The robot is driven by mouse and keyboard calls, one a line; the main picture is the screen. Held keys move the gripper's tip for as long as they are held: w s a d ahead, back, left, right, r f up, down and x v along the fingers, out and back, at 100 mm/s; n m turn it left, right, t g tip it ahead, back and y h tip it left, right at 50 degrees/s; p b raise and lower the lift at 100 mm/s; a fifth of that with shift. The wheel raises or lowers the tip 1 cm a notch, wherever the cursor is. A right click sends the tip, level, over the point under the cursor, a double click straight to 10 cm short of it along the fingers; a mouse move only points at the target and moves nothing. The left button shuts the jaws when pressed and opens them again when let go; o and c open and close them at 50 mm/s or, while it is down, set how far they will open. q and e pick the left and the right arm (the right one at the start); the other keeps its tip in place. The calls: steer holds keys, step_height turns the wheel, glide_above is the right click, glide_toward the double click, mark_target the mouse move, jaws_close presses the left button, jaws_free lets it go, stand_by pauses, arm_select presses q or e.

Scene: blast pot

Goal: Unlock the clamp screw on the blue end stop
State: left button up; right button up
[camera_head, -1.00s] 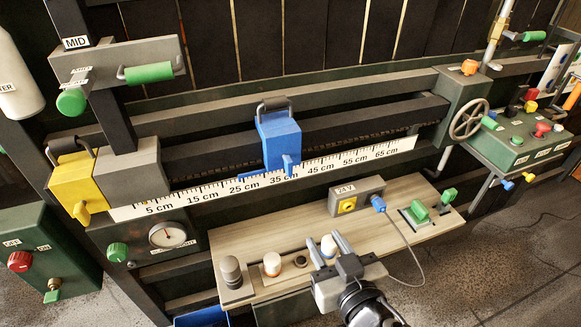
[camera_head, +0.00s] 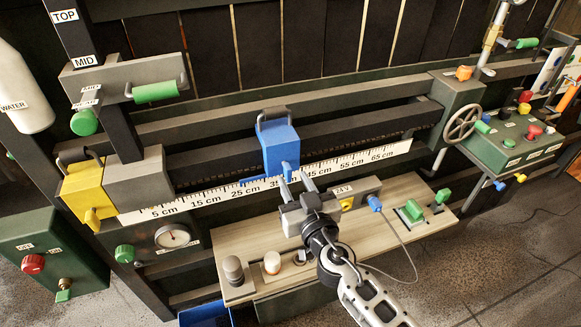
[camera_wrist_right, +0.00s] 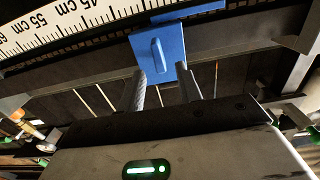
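The blue end stop (camera_head: 278,145) sits on the dark rail above the white centimetre scale (camera_head: 345,163), near the 35 cm mark. Its blue clamp screw (camera_head: 287,172) is low on the front, partly hidden by my finger in the head view. My right gripper (camera_head: 296,182) is just in front of and below the stop, fingers apart and empty. In the right wrist view, the clamp screw's upright wing (camera_wrist_right: 158,58) shows beyond the gap between the two fingers (camera_wrist_right: 165,90). I see no clear contact with it. My left gripper is not in view.
A wooden shelf (camera_head: 235,245) with small posts, a 24 V box (camera_head: 362,192) and green levers (camera_head: 412,212) lies below the rail. A yellow stop (camera_head: 84,185) stands at the left end. A handwheel (camera_head: 465,122) is at the right.

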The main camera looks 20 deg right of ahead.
mark_target(290, 173)
steer(key=shift+w, duration=1.65)
jaws_close()
